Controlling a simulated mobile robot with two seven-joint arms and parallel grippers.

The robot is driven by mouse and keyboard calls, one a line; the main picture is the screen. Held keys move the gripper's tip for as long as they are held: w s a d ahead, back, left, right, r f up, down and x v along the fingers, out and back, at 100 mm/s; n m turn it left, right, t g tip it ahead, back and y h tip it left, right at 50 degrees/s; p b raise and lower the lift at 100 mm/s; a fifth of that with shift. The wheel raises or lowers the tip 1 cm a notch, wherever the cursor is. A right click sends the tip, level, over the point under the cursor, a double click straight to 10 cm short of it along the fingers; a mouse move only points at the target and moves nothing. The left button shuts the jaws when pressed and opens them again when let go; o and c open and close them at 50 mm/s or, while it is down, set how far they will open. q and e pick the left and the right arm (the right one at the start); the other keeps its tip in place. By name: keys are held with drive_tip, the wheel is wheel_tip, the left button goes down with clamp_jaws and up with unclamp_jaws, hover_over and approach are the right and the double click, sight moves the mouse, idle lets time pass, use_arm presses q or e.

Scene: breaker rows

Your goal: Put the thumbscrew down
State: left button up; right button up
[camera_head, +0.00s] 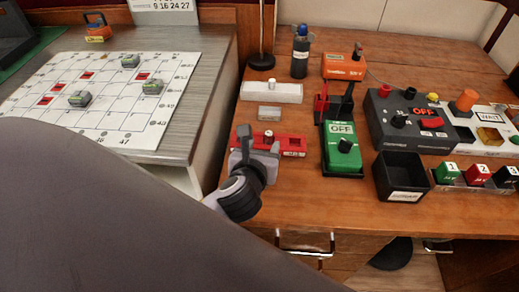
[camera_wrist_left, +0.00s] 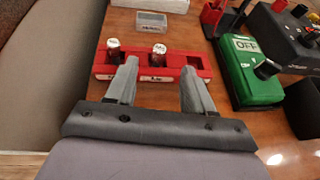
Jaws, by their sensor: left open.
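A red tray (camera_head: 291,144) lies on the wooden table, and it also shows in the left wrist view (camera_wrist_left: 134,72). The tray's right slot looks empty. My left gripper (camera_wrist_left: 163,74) is open and empty, its fingers spread at the tray's near side, with the middle piece lying between and beyond the fingertips. In the head view my left gripper (camera_head: 256,150) partly hides the tray's left end.
Behind the tray are a small grey box (camera_head: 269,113) and a white block (camera_head: 283,94) with a knob on top. A green switch box (camera_head: 341,158) and a black bin (camera_head: 402,178) stand to the right. A gridded board (camera_head: 110,115) lies on the left counter.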

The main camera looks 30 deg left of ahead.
use_arm(q)
drive_tip(key=shift+v, duration=1.5)
use_arm(e)
drive_tip(key=shift+r, duration=0.15)
